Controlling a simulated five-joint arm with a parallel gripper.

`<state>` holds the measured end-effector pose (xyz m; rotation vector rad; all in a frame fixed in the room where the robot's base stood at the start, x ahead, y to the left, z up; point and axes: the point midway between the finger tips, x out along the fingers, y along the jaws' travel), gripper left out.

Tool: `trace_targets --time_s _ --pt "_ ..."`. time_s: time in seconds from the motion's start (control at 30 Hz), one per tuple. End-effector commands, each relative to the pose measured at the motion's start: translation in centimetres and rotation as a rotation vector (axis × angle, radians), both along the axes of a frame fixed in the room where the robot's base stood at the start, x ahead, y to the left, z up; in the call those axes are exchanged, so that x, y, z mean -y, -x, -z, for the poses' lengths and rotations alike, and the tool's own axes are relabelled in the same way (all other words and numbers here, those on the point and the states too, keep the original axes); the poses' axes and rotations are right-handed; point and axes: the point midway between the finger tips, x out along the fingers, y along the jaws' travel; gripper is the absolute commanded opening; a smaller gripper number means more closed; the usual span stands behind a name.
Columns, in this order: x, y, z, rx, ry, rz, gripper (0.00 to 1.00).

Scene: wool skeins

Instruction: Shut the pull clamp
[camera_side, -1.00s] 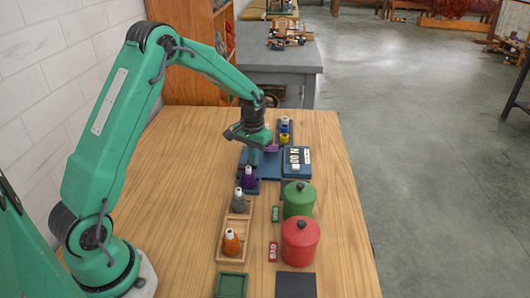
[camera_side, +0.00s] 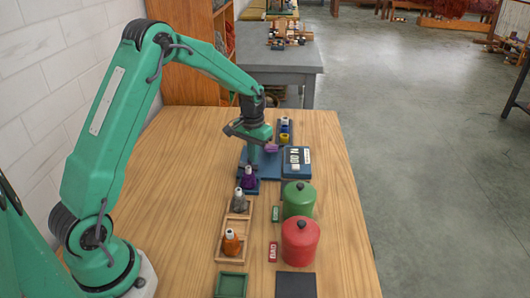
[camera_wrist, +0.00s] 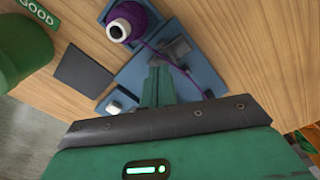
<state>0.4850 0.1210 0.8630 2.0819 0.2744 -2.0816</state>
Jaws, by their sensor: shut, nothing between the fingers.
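A blue fixture (camera_side: 269,165) stands on the wooden table, with a grey part (camera_wrist: 177,46) that looks like the pull clamp showing just beyond my fingertips in the wrist view. Whether the clamp is open or shut is unclear. A purple yarn strand (camera_wrist: 180,68) runs from the purple skein (camera_wrist: 137,17) across the fixture past the grey part. The purple skein (camera_side: 249,178) stands on the fixture's near end in the side view. My gripper (camera_wrist: 158,72) is shut and empty, low over the fixture; I cannot tell if it touches the clamp. A purple piece (camera_side: 271,148) shows beside my gripper (camera_side: 251,164).
A counter box (camera_side: 297,162) stands right of the fixture. Green (camera_side: 299,199) and red (camera_side: 300,242) lidded pots stand nearer, by GOOD and BAD labels. A wooden tray (camera_side: 233,235) holds grey and orange skeins. Small spools stand behind. The table's left side is clear.

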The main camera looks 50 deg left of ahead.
Motion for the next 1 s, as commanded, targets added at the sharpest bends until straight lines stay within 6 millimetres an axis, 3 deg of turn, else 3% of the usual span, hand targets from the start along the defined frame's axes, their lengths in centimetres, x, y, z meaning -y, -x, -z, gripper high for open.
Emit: trace_targets --time_s 1.0 --pt "0.0 0.0 -5.2 0.0 0.0 0.0 0.0"
